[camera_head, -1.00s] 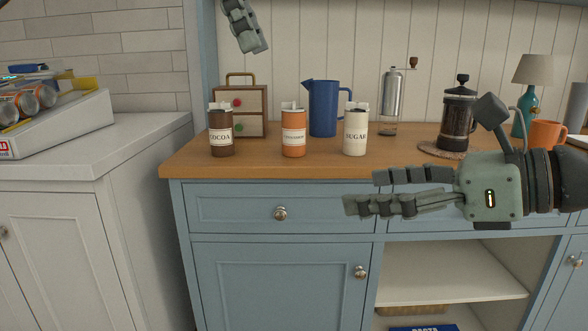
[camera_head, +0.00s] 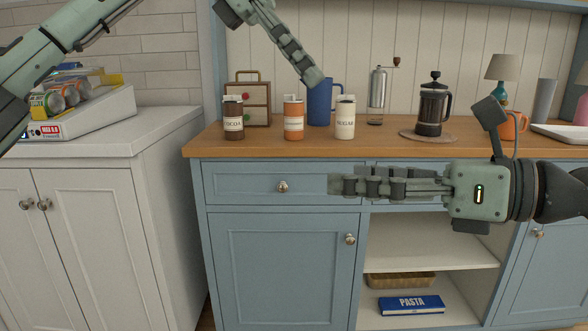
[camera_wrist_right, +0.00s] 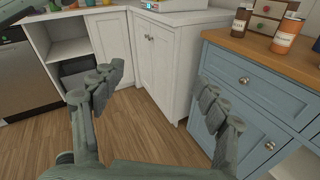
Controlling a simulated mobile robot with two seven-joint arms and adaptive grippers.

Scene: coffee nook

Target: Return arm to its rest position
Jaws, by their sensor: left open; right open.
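My left gripper (camera_head: 312,76) hangs in the head view in front of the blue pitcher (camera_head: 319,105), its fingers pointing down and to the right, with nothing held. My left arm comes in from the upper left. My right gripper (camera_head: 335,186) points left in front of the blue cabinet drawers in the head view. In the right wrist view its two fingers (camera_wrist_right: 160,90) are spread apart with nothing between them. The cocoa jar (camera_head: 233,122), the orange jar (camera_head: 294,120) and the sugar jar (camera_head: 345,119) stand upright on the wooden counter (camera_head: 260,148).
A wooden box (camera_head: 253,106), a coffee grinder (camera_head: 378,92) and a French press (camera_head: 432,108) stand farther back. A white cabinet (camera_head: 100,190) with a tray of cans (camera_head: 95,118) is at left. A PASTA box (camera_head: 411,305) lies on the low shelf. Floor (camera_wrist_right: 145,135) is clear below the right gripper.

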